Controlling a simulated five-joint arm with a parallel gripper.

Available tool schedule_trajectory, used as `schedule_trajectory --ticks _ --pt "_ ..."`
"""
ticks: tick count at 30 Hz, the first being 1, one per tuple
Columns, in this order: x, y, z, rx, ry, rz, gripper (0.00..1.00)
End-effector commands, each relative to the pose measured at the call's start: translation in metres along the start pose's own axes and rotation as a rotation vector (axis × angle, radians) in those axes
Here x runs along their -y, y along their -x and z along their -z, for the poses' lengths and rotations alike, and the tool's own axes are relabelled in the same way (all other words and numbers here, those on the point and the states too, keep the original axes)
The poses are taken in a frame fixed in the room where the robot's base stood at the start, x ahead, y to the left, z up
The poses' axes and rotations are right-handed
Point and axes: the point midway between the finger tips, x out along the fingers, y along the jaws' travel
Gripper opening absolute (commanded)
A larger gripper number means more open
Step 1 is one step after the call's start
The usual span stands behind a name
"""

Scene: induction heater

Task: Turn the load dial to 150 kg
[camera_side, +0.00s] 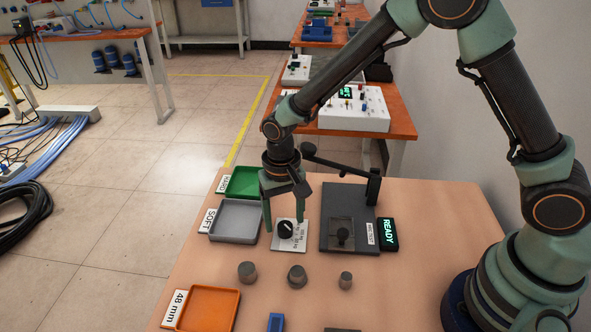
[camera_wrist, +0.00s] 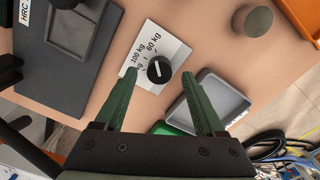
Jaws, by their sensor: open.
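The load dial (camera_wrist: 159,68) is a round black knob with a white line, on a white plate (camera_wrist: 165,45) on the table. The 60 kg and 100 kg labels show in the wrist view; a further label is partly hidden by a finger. I cannot tell which mark the line points to. The dial also shows in the side view (camera_side: 286,230). My gripper (camera_side: 284,225) points down over the plate with its fingers apart on either side of the dial. In the wrist view the gripper (camera_wrist: 160,82) is open; I cannot tell whether a finger touches the knob.
A dark tester (camera_side: 350,205) with a READY display (camera_side: 389,234) stands right of the dial. Grey (camera_side: 236,220), green (camera_side: 243,182) and orange (camera_side: 208,309) trays lie to the left. Grey cylinders (camera_side: 297,276) stand in front. The table's right front is clear.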

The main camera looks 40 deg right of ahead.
Motion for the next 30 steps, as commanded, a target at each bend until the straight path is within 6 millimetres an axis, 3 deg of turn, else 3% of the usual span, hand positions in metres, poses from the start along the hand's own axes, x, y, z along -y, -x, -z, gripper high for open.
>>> schedule_trajectory --ticks 6,15,21,30 --pt "0.0 -0.017 0.001 0.0 0.0 0.0 0.72" --pt "0.0 -0.018 0.001 -0.001 0.0 0.001 0.72" --pt "0.0 -0.018 0.001 -0.001 0.0 0.001 0.0" --pt "0.0 -0.017 0.001 -0.002 0.028 0.002 0.0"
